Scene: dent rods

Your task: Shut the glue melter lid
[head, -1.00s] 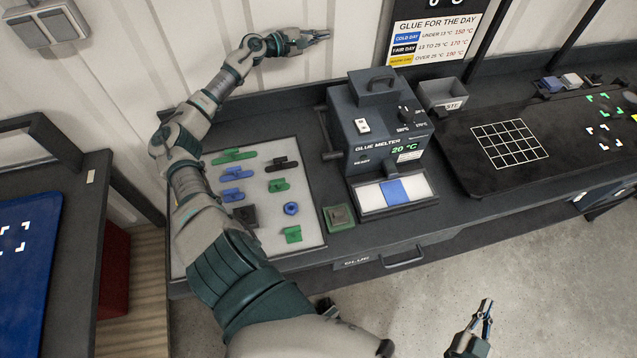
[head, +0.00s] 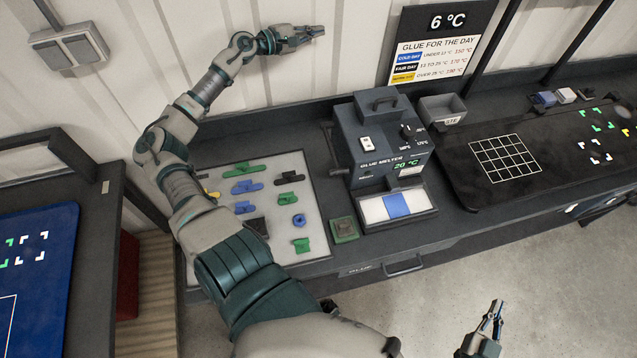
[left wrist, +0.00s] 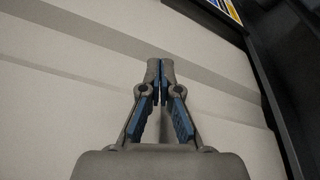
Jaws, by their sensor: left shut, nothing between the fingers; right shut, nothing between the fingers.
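The glue melter (head: 378,143) is a dark grey box on the bench, with a small display reading 20 °C. Its lid (head: 382,101), with a handle on top, lies down over the top of the box; I see no open gap. My left gripper (head: 318,31) is shut and empty, up by the wall, above and left of the melter and apart from it. In the left wrist view it also shows shut (left wrist: 160,70) in front of the pale wall. My right gripper (head: 495,308) is shut and empty over the floor at the lower right, away from the bench.
A pale tray (head: 275,220) with several coloured parts lies left of the melter. A small grey bin (head: 441,110) and a black mat (head: 465,170) are to its right. A sign (head: 437,45) hangs behind. A blue-topped table (head: 35,270) stands at the far left.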

